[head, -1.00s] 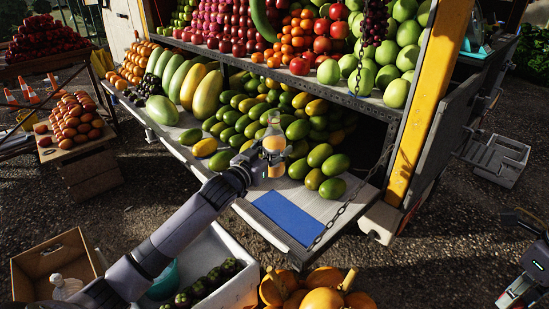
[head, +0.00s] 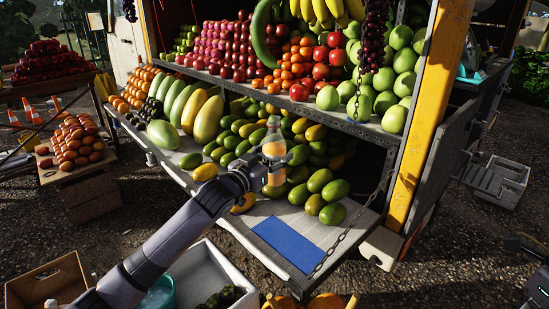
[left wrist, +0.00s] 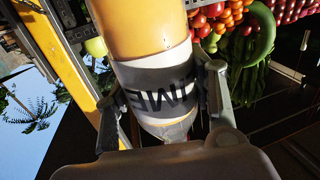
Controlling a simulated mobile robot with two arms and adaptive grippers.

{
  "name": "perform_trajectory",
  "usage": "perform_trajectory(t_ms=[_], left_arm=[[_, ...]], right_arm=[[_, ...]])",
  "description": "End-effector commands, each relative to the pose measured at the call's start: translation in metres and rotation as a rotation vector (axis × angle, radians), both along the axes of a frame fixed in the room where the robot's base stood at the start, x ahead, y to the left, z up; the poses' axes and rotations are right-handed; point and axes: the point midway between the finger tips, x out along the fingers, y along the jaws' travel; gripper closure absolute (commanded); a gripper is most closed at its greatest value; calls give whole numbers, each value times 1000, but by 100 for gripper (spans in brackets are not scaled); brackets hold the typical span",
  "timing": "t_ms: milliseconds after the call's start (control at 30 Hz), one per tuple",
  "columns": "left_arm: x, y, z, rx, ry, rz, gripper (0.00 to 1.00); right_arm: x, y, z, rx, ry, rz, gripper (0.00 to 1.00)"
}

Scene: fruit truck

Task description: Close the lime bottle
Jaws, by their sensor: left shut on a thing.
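The lime bottle (head: 273,149) is clear with orange contents and stands about upright in the head view, in front of the mangoes. My left gripper (head: 268,178) is shut on its lower part. In the left wrist view the bottle (left wrist: 140,35) lies between both fingers of the gripper (left wrist: 162,95), and a label with large dark letters shows upside down. The bottle's neck points up in the head view; I cannot tell whether a cap is on it. Something dark of my right arm (head: 538,280) shows at the right edge; its fingers are not clear.
A blue mat (head: 287,246) lies on the wooden shelf (head: 232,220), below and right of the bottle. Mangoes (head: 332,189) and papayas (head: 208,118) crowd the shelf behind. A chain (head: 357,205) hangs at the right. A white crate (head: 207,263) stands below my left arm.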

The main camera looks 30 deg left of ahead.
Motion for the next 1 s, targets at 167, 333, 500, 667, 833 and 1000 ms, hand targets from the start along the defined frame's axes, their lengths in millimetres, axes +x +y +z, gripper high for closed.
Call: perform_trajectory(t_ms=[167,333,500,667,833,1000], left_arm=[[0,0,3,1,-4,0,92],[0,0,3,1,-4,0,92],[0,0,3,1,-4,0,51],[0,0,3,1,-4,0,62],[0,0,3,1,-4,0,73],[0,0,3,1,-4,0,85]], right_arm=[[0,0,0,0,0,0,81],[0,0,0,0,0,0,81],[0,0,0,0,0,0,81],[0,0,0,0,0,0,81],[0,0,0,0,0,0,81],[0,0,0,0,0,0,81]])
